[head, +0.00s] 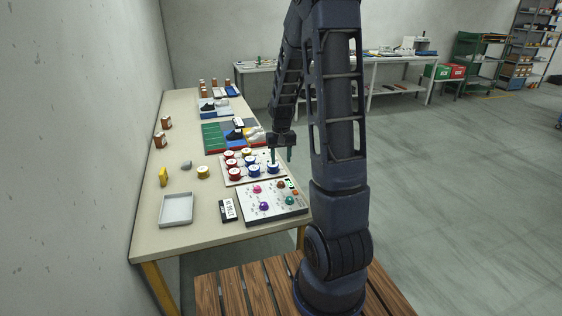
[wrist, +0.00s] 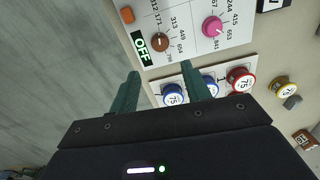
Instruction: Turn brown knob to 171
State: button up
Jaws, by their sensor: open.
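The brown knob (wrist: 160,42) is on a light control panel (wrist: 185,15), with printed numbers around it, 171 among them. I cannot read clearly where its pointer stands. In the head view the brown knob (head: 281,187) is small, on the far side of the panel (head: 275,216). My gripper (wrist: 160,71) is open and empty, its two dark green fingers apart, with the knob just beyond the fingertips in the wrist view. In the head view my gripper (head: 282,159) hangs above the area between the panel and the white spool board. It is not touching the knob.
Blue spools (wrist: 173,93) and a red spool (wrist: 240,79) stand close to the fingers. A grey tray (head: 176,210) is at the left.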

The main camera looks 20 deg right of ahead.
aim_at(281, 182)
jog(key=shift+n, duration=0.4)
notch_tip(281, 182, down, 11)
jog(key=shift+r, duration=0.1)
dwell(0.4)
jog(key=c, duration=1)
